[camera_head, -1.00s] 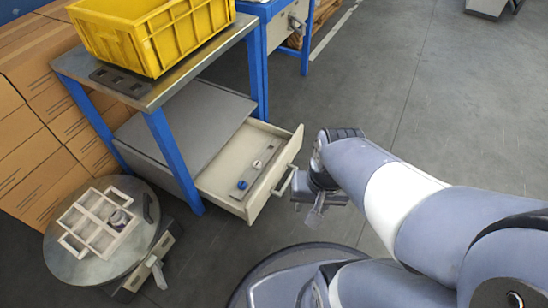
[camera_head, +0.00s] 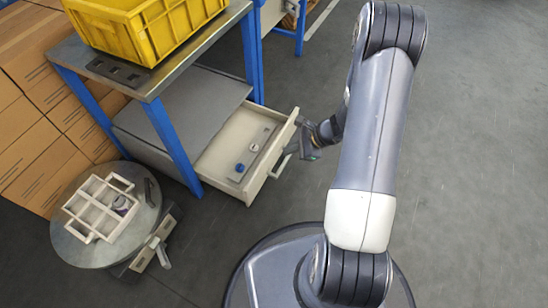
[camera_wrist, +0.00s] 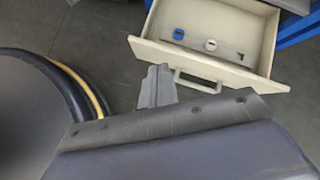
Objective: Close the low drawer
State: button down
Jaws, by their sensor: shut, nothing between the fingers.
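The low drawer (camera_head: 228,152) stands pulled out under the workbench in the head view, with its handle (camera_head: 281,166) on the outer face. A blue round piece and a pale round piece lie inside it. The wrist view shows the open drawer (camera_wrist: 206,52) at the top, its front panel and handle (camera_wrist: 205,82) facing me. My gripper (camera_head: 312,156) is just outside the drawer front, near the handle, partly hidden by my arm. In the wrist view my gripper (camera_wrist: 158,82) is shut and empty, left of the handle; I cannot tell whether it touches the drawer.
A yellow crate (camera_head: 140,30) sits on the workbench, whose blue leg (camera_head: 172,140) stands beside the drawer. A round stand (camera_head: 90,250) with a white divided tray (camera_head: 97,207) is at the left. Cardboard boxes (camera_head: 30,110) are stacked behind. The floor at right is clear.

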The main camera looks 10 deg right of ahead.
jog(key=w+d+f+m+t+p, duration=0.1)
jog(key=d+f+m, duration=0.2)
jog(key=f, duration=0.3)
jog(key=w+d+f+m+t, duration=0.1)
jog(key=d+f+m, duration=0.1)
jog(key=f+m, duration=0.25)
jog(key=b, duration=0.5)
send_near(267, 161)
jog(key=shift+n+h, duration=0.35)
jog(key=shift+h, duration=0.05)
jog(key=shift+x, duration=2.9)
jog(key=shift+a+r+p, duration=0.15)
jog(key=shift+a+p, duration=0.05)
jog(key=shift+p, duration=0.1)
